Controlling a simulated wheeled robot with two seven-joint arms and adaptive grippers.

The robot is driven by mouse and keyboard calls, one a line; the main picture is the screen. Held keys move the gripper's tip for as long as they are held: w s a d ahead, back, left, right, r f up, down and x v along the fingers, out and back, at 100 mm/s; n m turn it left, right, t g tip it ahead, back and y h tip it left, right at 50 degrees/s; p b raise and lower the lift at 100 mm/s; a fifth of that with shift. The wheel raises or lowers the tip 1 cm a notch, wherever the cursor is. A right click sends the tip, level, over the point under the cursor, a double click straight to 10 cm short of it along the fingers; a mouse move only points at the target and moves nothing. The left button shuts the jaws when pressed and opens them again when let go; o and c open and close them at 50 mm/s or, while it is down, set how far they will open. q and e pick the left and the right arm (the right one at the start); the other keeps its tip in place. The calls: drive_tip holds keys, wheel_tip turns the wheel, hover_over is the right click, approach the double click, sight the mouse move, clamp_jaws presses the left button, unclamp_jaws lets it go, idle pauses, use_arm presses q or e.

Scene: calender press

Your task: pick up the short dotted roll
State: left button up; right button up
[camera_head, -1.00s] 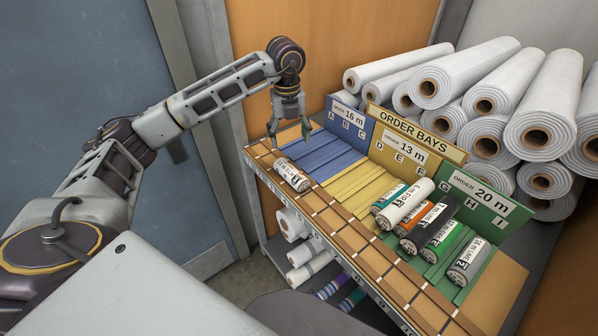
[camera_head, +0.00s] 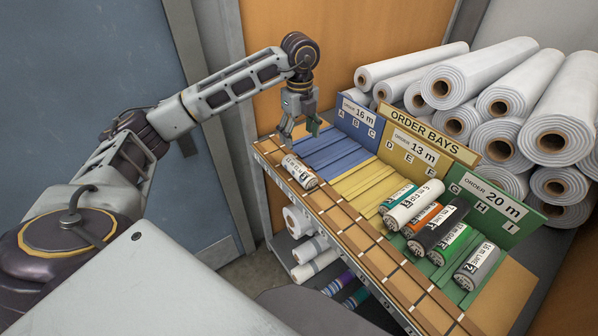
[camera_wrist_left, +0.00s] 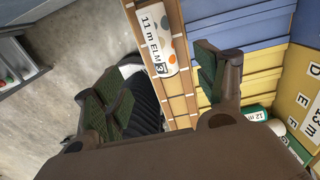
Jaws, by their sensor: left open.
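The short dotted roll (camera_head: 299,171) is white with an "11 m ELM" label and lies on the wooden slatted strip at the shelf's front left. In the left wrist view the roll (camera_wrist_left: 157,38) shows orange and grey dots near its end. My left gripper (camera_head: 298,132) is open and empty, just beyond the roll and above the blue bay's front edge in the head view. In the left wrist view its fingers (camera_wrist_left: 147,78) stand wide apart, with the roll's end between and ahead of them. My right gripper is not in view.
Several labelled rolls (camera_head: 414,204) lie in the yellow and green bays to the right. Upright blue, yellow and green order boards (camera_head: 491,207) stand behind the bays. Large white rolls (camera_head: 557,142) are stacked at the back. The blue bay (camera_head: 335,154) is clear.

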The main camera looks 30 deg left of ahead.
sight(299, 166)
use_arm(q)
drive_tip(key=shift+f, duration=0.15)
wheel_tip(299, 166, down, 8)
drive_tip(key=shift+f+p, duration=0.15)
drive_tip(key=shift+p, duration=0.3)
idle(0.4)
drive_tip(key=shift+f, duration=0.15)
